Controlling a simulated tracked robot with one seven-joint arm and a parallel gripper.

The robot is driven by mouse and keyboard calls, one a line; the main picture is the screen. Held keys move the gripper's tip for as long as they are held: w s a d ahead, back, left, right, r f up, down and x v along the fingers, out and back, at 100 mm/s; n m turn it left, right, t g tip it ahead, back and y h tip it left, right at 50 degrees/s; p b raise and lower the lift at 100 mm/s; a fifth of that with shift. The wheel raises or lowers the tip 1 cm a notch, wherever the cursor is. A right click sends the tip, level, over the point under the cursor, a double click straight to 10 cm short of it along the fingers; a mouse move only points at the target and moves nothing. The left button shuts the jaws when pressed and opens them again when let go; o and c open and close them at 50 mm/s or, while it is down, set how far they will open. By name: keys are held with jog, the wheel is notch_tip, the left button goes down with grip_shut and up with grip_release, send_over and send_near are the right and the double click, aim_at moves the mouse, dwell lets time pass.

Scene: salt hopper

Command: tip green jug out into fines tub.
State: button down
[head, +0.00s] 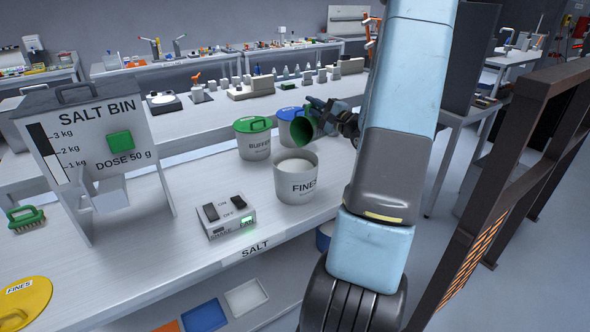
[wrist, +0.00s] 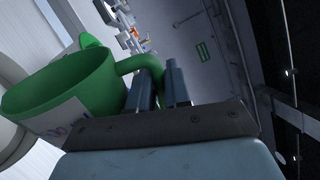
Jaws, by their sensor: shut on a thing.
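The green jug (head: 303,130) is tipped on its side above the back right of the fines tub, its mouth toward the left. In the wrist view the jug (wrist: 70,90) shows its open mouth and handle, with a pale label. My gripper (head: 340,117) is shut on the jug's handle; its fingers (wrist: 164,85) also show in the wrist view. The grey fines tub (head: 296,187) stands open on the bench, with white material filling it near the rim. I cannot see anything pouring from the jug.
A tub with a green lid (head: 254,140) and a tub with a blue lid (head: 287,115) stand behind the fines tub. A switch box (head: 227,215) is front left, the salt bin (head: 90,140) further left. A yellow fines lid (head: 22,303) lies at lower left. A brown frame (head: 500,170) stands right.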

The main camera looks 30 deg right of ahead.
jog(key=d+f+m, duration=0.1)
jog(key=w+d+f+m+h, duration=0.1)
jog(key=d+m, duration=0.1)
jog(key=w+d+f+m, duration=0.1)
jog(key=d+m, duration=0.1)
jog(key=shift+f+b, duration=0.3)
jog(key=shift+b, duration=0.05)
jog(key=w+d+f+m+g+h+b, duration=0.1)
jog(key=w+d+f+m+h+b, duration=0.1)
jog(key=d+f+m, duration=0.6)
jog(key=shift+w+d+f+m+b, duration=0.25)
jog(key=shift+w+f+m, duration=0.35)
jog(key=shift+f+m, duration=1.65)
